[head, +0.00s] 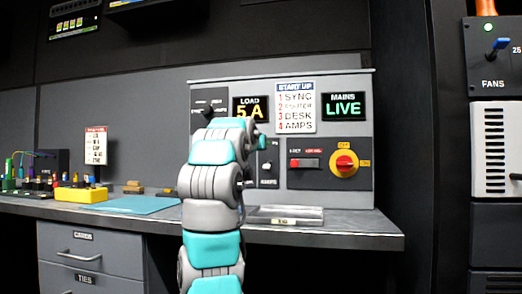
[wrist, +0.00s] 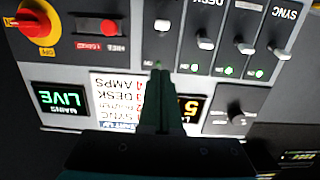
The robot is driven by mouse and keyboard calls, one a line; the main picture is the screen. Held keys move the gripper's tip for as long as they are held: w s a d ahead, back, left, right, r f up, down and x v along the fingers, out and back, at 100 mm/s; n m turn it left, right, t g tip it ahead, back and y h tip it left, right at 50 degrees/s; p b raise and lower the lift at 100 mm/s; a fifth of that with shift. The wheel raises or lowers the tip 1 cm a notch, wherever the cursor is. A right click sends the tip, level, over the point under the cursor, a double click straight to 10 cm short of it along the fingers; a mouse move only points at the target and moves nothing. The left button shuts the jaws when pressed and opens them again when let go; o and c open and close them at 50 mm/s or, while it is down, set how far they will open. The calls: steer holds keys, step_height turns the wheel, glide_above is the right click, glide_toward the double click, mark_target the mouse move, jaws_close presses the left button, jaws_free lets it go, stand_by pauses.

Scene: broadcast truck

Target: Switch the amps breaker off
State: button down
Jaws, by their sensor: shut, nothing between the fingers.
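The amps breaker (wrist: 162,24) is the leftmost of a row of white-levered breakers in the wrist view, where the panel appears upside down. Its lever sits farther from its indicator than the other levers do from theirs. A bit of green shows at its indicator, beside my fingertips. In the head view the amps breaker (head: 266,167) shows just right of my arm, above its AMPS label. My gripper (wrist: 158,72) is shut and empty, its tips on the indicator side of the lever, apart from it in the picture. Contact with the panel cannot be told.
Desk (wrist: 205,43), another breaker (wrist: 243,48) and sync (wrist: 278,52) stand alongside, with green lights. A red switch (head: 305,163) and red-yellow rotary knob (head: 345,163) are to the right. The load display (head: 250,108) reads 5 A; the mains display (head: 344,106) reads LIVE.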

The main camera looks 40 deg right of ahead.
steer(key=v, duration=0.4)
steer(key=shift+f, duration=0.4)
